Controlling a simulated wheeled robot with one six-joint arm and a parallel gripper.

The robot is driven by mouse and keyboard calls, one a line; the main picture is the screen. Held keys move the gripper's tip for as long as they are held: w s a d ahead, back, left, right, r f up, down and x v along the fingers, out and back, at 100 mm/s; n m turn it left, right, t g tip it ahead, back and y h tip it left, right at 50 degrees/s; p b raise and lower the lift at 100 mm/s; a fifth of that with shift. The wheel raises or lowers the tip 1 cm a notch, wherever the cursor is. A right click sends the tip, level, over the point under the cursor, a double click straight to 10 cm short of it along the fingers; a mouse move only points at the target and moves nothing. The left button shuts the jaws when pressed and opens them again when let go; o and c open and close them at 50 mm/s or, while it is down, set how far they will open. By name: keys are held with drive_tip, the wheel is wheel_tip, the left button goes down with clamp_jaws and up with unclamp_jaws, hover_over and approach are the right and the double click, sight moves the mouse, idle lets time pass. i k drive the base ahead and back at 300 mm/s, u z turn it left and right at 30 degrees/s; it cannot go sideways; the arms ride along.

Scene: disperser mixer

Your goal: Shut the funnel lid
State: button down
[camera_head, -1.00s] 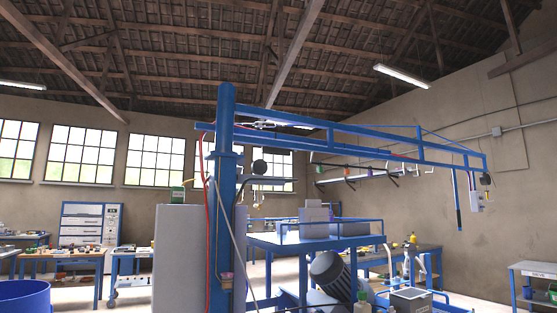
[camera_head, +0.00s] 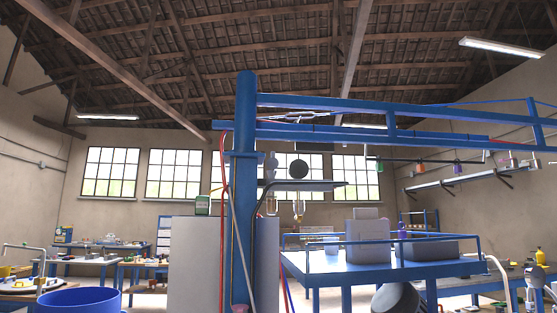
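A dark round disc (camera_head: 299,169) stands on edge above a flat grey plate (camera_head: 305,186) beside the blue column (camera_head: 246,130). It may be the funnel lid standing open, but I cannot tell for sure. Small pale fittings (camera_head: 298,208) hang below the plate; whether one is the funnel is too small to tell. My gripper is not in view.
A long blue boom (camera_head: 420,108) reaches right from the column. A pale cabinet (camera_head: 197,262) stands left of the column, a blue railed platform (camera_head: 345,270) right. A blue tub (camera_head: 80,300) is at lower left. Workbenches (camera_head: 90,261) line the back.

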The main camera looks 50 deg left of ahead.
sight(273, 162)
drive_tip(key=u, duration=0.3)
drive_tip(key=i, duration=0.65)
drive_tip(key=u, duration=1.25)
drive_tip(key=i, duration=0.7)
drive_tip(key=u, duration=0.75)
